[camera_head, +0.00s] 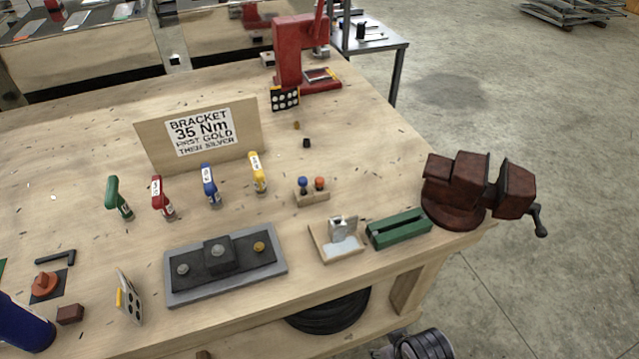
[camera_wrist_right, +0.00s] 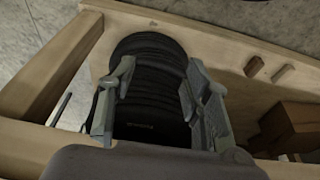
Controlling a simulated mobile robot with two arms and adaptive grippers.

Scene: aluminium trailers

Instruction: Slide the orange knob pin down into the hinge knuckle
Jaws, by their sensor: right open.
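The orange knob pin (camera_head: 319,183) stands beside a blue knob pin (camera_head: 303,184) in a small wooden holder (camera_head: 312,198) on the bench. The metal hinge knuckle (camera_head: 342,227) stands upright on a small wooden base (camera_head: 322,246), nearer the front edge. No pin shows in it, though its top is small in view. My right gripper (camera_wrist_right: 157,98) is open and empty in the right wrist view, in front of a black coil below the benchtop. It is away from the pin and the hinge. My left gripper is not in view.
A green slotted block (camera_head: 398,228) and a red vise (camera_head: 466,190) are right of the hinge. A grey-framed fixture (camera_head: 225,285) lies to its left. Several coloured screwdriver-like tools stand behind. The black coil (camera_head: 328,312) hangs beneath the benchtop.

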